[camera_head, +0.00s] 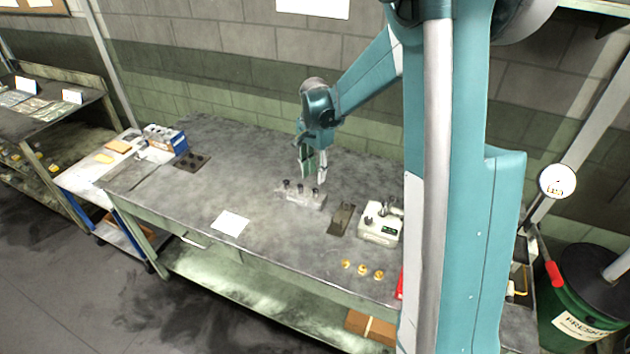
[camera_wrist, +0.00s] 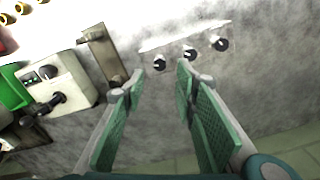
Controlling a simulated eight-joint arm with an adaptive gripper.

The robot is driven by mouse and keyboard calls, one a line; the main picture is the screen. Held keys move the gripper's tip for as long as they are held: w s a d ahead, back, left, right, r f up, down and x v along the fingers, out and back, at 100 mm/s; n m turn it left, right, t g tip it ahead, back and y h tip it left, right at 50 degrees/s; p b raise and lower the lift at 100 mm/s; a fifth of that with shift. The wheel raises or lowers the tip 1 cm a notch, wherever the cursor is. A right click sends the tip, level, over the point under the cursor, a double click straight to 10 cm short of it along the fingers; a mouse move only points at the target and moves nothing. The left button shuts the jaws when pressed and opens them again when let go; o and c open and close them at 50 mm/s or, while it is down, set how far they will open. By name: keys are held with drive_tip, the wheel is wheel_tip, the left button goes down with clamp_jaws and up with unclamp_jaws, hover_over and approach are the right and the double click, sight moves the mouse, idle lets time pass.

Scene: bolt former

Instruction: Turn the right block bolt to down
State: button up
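A pale, clear-looking block (camera_head: 305,201) with three dark bolts stands on the grey workbench. Its right bolt (camera_head: 315,191) is the one nearest the white device. In the wrist view the block (camera_wrist: 183,37) is seen turned around, so this bolt (camera_wrist: 160,63) is at the left end of the row. My gripper (camera_head: 314,174) hangs over the block with its fingers pointing down. In the wrist view the gripper (camera_wrist: 160,76) is open, with nothing between its green-padded fingers. The right bolt appears just beyond the gap between the fingertips, apart from them. Which way the bolt points is too small to tell.
A dark plate (camera_head: 341,219) and a white device (camera_head: 379,224) with a green display stand right of the block. Several yellow pieces (camera_head: 362,269) lie at the front edge. A white sheet (camera_head: 230,223) lies front left. Bench left of the block is mostly clear.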

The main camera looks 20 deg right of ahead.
drive_tip(key=shift+r, duration=2.75)
drive_tip(key=shift+s, duration=0.1)
drive_tip(key=s+a+r+n+t, duration=0.25)
drive_tip(key=s+r, duration=0.35)
drive_tip(key=s, duration=0.3)
drive_tip(key=s+a+r+n+t, duration=0.1)
drive_tip(key=s+a+r+n, duration=0.35)
drive_tip(key=s, duration=0.45)
drive_tip(key=s+a+n+t, duration=0.1)
drive_tip(key=s+n+t, duration=0.1)
drive_tip(key=s, duration=0.6)
drive_tip(key=s+a+f+n+t+b, duration=0.1)
drive_tip(key=s+a+n, duration=0.1)
drive_tip(key=s+n, duration=0.2)
drive_tip(key=shift+s+t, duration=0.35)
drive_tip(key=shift+s, duration=1.55)
